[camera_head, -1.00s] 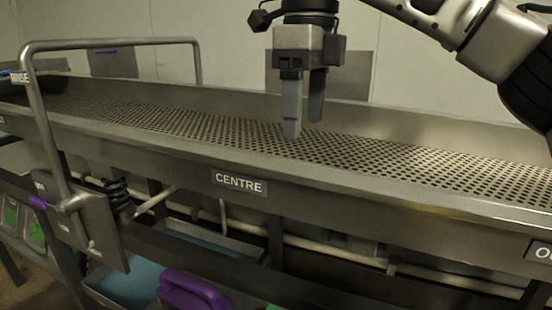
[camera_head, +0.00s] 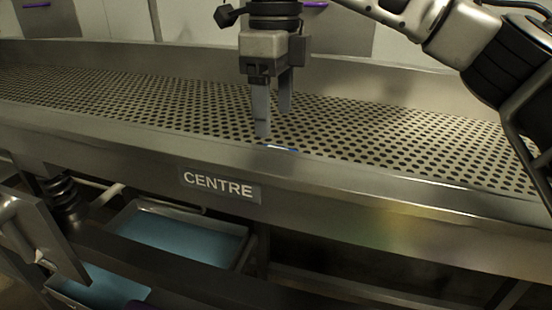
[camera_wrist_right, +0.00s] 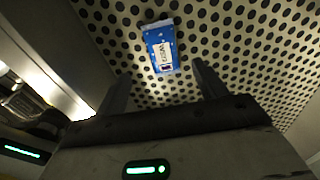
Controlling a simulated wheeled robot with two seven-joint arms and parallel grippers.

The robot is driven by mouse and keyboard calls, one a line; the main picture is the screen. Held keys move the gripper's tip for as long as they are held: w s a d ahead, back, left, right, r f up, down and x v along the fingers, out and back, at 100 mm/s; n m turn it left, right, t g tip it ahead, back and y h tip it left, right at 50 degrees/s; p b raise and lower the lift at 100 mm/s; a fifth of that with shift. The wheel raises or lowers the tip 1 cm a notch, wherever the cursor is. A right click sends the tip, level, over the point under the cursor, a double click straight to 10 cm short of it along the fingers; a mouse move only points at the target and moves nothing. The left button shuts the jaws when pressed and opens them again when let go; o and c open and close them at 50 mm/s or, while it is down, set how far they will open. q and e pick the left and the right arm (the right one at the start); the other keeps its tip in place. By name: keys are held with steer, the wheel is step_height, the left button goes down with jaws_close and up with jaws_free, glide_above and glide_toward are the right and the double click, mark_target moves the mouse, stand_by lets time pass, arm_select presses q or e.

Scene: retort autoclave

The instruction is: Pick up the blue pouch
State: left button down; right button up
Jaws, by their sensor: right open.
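The blue pouch (camera_wrist_right: 161,48) lies on the perforated bed of the trough in the right wrist view, with a white printed label facing up. In the head view only a thin blue sliver of it (camera_head: 281,148) shows above the trough's front lip, which hides the rest. My right gripper (camera_head: 274,122) points down over the bed, just left of that sliver. Its jaws (camera_wrist_right: 160,82) are open and empty, and the pouch appears beyond the fingertips, roughly centred between them. I cannot tell the exact height of the fingertips above the bed.
The steel trough has a raised front lip (camera_head: 330,190) with a CENTRE sign (camera_head: 221,186) and a raised back wall (camera_head: 400,88). The perforated bed (camera_head: 130,95) is clear on both sides. Blue-lined trays (camera_head: 180,236) sit below.

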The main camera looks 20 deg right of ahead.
mark_target(276, 146)
steer(key=shift+w+d+f+p, duration=0.1)
steer(key=shift+f+p, duration=0.25)
steer(key=shift+f, duration=1.4)
steer(key=shift+w+d+f+p, duration=0.1)
steer(key=shift+f+p, duration=0.2)
steer(key=shift+f, duration=1.45)
steer(key=c, duration=1.1)
